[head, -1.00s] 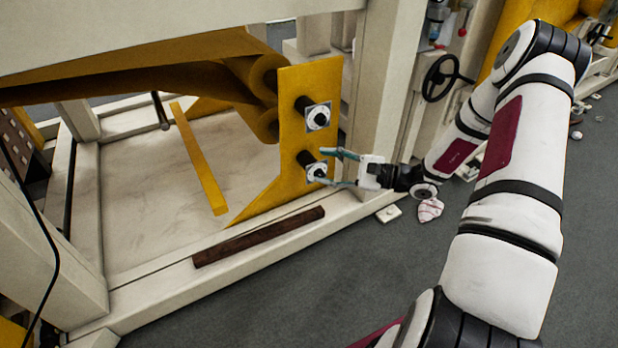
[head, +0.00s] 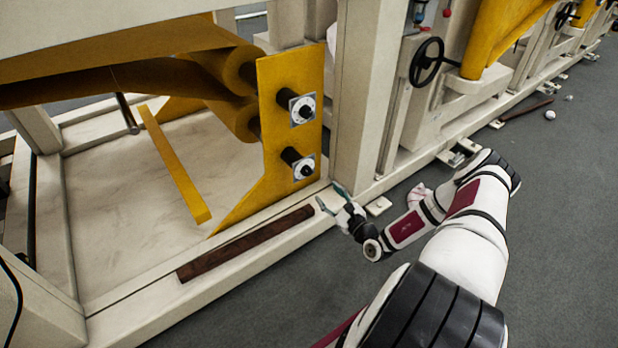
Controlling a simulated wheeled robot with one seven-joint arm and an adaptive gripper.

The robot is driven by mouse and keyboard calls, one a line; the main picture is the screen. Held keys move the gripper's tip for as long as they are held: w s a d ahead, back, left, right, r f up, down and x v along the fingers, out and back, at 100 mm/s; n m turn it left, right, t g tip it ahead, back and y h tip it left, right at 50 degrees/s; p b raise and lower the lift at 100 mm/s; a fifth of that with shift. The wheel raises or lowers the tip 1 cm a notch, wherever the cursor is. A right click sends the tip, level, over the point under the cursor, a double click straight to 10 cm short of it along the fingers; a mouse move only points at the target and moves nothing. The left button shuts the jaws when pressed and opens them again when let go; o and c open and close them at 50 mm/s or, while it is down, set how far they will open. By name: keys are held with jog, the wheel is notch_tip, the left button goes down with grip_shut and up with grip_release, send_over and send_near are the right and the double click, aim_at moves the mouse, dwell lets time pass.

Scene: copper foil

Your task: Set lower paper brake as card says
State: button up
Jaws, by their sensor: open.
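The lower paper brake is a dark knob with a pale square dial plate (head: 304,168) on the yellow side plate (head: 272,165). The upper brake (head: 303,109) is a like knob and dial above it. The dial markings are too small to read. My gripper (head: 331,197) is open and empty, below and to the right of the lower brake, apart from it, near the frame's base rail. No card can be made out in view.
Yellow rolls (head: 238,70) sit left of the side plate. A dark brown bar (head: 245,243) lies along the pale base rail (head: 130,317). A cream post (head: 358,90) and a black handwheel (head: 427,62) stand to the right. Grey floor (head: 540,220) is open at right.

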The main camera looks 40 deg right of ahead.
aim_at(309, 173)
jog(key=w+b, duration=0.1)
jog(key=w, duration=0.2)
jog(key=w+b, duration=0.1)
jog(key=w, duration=0.3)
jog(key=w+b, duration=0.2)
jog(key=w, duration=0.1)
jog(key=shift+w+d+f, duration=0.1)
jog(key=shift+w+d, duration=0.05)
jog(key=shift+d, duration=0.1)
jog(key=shift+w, duration=0.55)
jog(key=c, duration=1.2)
